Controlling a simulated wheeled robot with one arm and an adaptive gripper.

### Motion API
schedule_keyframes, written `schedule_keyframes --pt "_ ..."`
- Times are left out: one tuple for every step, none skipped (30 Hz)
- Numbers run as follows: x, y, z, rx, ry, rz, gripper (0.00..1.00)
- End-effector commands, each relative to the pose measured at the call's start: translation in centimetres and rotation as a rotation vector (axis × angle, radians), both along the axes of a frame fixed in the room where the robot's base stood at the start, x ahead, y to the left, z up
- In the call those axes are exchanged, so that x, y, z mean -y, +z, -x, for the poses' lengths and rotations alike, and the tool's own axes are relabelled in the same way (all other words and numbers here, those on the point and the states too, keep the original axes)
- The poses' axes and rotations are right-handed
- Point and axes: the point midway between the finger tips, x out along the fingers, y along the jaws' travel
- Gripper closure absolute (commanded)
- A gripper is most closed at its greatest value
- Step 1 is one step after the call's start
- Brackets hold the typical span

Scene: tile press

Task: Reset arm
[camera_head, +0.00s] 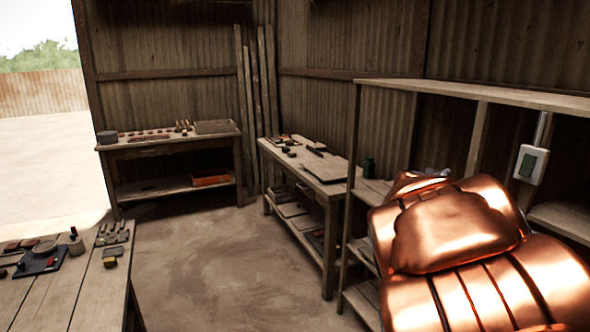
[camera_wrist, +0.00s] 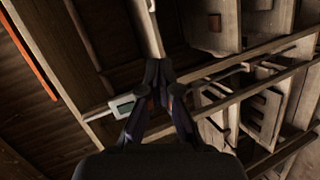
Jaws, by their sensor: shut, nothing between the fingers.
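My gripper (camera_wrist: 165,80) shows in the wrist view as dark fingers brought together, with nothing seen between them. A wooden post and boards lie beyond the fingertips; I cannot tell how far off. A pale box with a grey-green face (camera_wrist: 122,106) shows left of the fingers and appears apart from them. It looks like the white box with a green face (camera_head: 531,164) on the right in the head view. My gripper does not show in the head view.
A wooden shelf unit (camera_head: 440,92) stands at the right. A workbench (camera_head: 275,152) with dark pieces stands beside it. Another bench (camera_head: 170,144) is at the back wall, and a table (camera_head: 60,295) with small tools at the front left. The floor (camera_head: 200,270) between is clear.

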Motion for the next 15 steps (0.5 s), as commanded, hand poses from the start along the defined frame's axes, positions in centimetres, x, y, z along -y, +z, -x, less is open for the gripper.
schedule_keyframes --pt "-1.0 -2.0 2.1 0.003 -0.026 -0.088 1.0" --pt "-1.7 -3.3 3.3 0.0 -0.041 -0.141 1.0" --pt "-2.7 -5.1 4.7 -0.006 -0.059 -0.212 1.0" --pt "-3.6 -6.4 5.8 -0.009 -0.069 -0.267 1.0" --pt "-4.6 -7.6 6.7 -0.016 -0.078 -0.319 1.0" --pt "-6.0 -9.2 7.9 -0.024 -0.087 -0.389 1.0" --pt "-7.1 -10.3 8.9 -0.033 -0.093 -0.443 1.0" --pt "-8.3 -11.4 9.8 -0.042 -0.099 -0.494 1.0" --pt "-10.0 -12.9 11.0 -0.058 -0.105 -0.564 1.0" --pt "-11.3 -13.9 11.9 -0.07 -0.106 -0.616 1.0" --pt "-12.7 -14.8 12.6 -0.081 -0.105 -0.668 1.0" --pt "-14.6 -15.9 13.7 -0.096 -0.102 -0.735 1.0" --pt "-16.0 -16.7 14.5 -0.11 -0.101 -0.786 1.0" --pt "-17.5 -17.4 15.4 -0.127 -0.098 -0.836 1.0" --pt "-19.4 -18.3 16.4 -0.148 -0.094 -0.897 1.0"
